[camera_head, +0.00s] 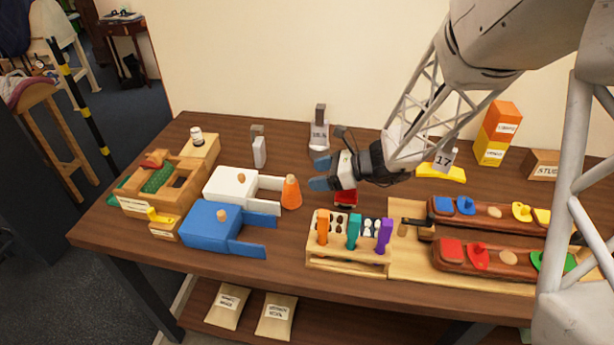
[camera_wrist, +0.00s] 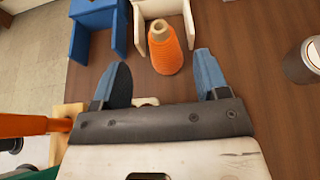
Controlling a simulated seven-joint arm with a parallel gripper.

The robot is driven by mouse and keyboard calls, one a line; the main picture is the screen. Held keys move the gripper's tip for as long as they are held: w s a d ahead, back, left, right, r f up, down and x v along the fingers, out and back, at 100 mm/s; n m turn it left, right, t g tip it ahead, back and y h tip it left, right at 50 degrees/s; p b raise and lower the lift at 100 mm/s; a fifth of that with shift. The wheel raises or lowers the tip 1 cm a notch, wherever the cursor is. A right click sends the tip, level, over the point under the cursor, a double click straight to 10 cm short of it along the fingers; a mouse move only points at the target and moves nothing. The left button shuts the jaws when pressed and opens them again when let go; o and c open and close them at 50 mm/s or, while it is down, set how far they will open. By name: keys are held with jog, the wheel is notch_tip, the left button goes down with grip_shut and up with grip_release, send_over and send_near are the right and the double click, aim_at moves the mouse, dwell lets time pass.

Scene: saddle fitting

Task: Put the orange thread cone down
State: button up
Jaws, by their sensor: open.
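The orange thread cone (camera_head: 291,192) stands upright on the table, at the open right end of the white box. In the wrist view the cone (camera_wrist: 165,52) stands at the mouth of the white box, beyond my fingertips. My gripper (camera_head: 321,174) is to the right of the cone and apart from it. In the wrist view my gripper (camera_wrist: 160,72) has its two blue fingers spread wide, with nothing held between them.
A blue box (camera_head: 212,224) sits in front of the white box (camera_head: 231,187). A wooden rack (camera_head: 346,256) with colored handles is at the front. A grey metal object (camera_head: 319,135) stands behind. Wooden trays (camera_head: 490,260) fill the right.

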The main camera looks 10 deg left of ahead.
jog(key=shift+v, duration=1.8)
jog(key=shift+s+r, duration=0.1)
jog(key=s+d+r+n+t+h, duration=0.1)
jog(key=s+d+r+n+h, duration=0.3)
jog(key=s+d+n, duration=0.2)
jog(key=s+d+r+n+h, duration=0.5)
jog(key=s+d, duration=0.5)
jog(key=s, duration=0.2)
jog(key=s+d+r+n+t+h, duration=0.1)
jog(key=s+d+r+n+h, duration=0.3)
jog(key=s+d+n, duration=0.2)
jog(key=s+d, duration=0.2)
jog(key=s, duration=0.1)
jog(key=shift+s+r+n+t+h, duration=0.25)
jog(key=shift+s+n+t+h, duration=0.05)
jog(key=shift+s+n+h, duration=0.1)
jog(key=shift+d, duration=0.15)
